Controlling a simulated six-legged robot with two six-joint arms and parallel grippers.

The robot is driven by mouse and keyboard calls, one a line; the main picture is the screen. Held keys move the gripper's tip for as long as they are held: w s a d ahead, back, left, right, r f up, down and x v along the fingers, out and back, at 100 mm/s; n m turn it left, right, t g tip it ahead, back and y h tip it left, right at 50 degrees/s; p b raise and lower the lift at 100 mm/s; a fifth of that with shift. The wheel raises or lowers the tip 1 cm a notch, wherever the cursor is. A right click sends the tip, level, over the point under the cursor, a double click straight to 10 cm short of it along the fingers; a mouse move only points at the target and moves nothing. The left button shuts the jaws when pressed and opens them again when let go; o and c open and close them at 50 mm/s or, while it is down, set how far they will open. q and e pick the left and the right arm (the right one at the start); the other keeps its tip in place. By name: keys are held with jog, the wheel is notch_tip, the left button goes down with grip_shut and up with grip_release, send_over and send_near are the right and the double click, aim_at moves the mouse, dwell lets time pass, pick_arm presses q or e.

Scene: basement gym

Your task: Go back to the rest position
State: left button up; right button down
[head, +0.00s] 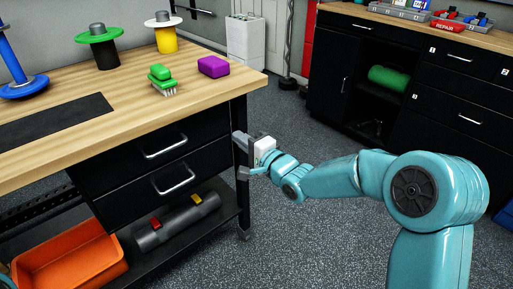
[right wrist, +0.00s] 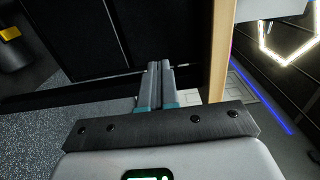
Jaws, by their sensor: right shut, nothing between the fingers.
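My right gripper (head: 243,158) is at the right end of the wooden workbench (head: 140,110), below the level of its top and close to the black leg at its corner. I cannot tell whether it touches the leg. In the right wrist view its two fingers (right wrist: 154,88) are together with nothing between them, and a dark panel fills the space beyond. My right arm reaches in from the right of the head view, with the elbow at the right. My left gripper does not show in either view.
On the bench are a green brush (head: 161,77), a purple block (head: 213,66) and spools of plates. An orange bin (head: 70,265) and a grey roll (head: 178,222) sit below it. A black cabinet (head: 455,110) stands at the back right. The speckled floor (head: 310,220) between is clear.

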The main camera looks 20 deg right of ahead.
jog(key=v, duration=0.5)
jog(key=s+a+f+g, duration=0.2)
jog(key=s+f, duration=0.1)
jog(key=f, duration=0.6)
jog(key=s+a+f+g+h, duration=0.1)
jog(key=s+a+f+g, duration=0.15)
jog(key=f, duration=0.55)
jog(key=s+a+f+g, duration=0.2)
jog(key=s+f+g, duration=0.1)
jog(key=f, duration=0.6)
jog(key=s+a+f+n+g+h, duration=0.1)
jog(key=s+f+n+g, duration=0.45)
jog(key=s, duration=0.55)
jog(key=s+a+f+n+g, duration=0.1)
jog(key=s+f+n+g, duration=0.45)
jog(key=s, duration=0.55)
notch_tip(320, 180, up, 25)
jog(key=n+t+p, duration=0.1)
jog(key=t+p, duration=0.1)
jog(key=p, duration=2.4)
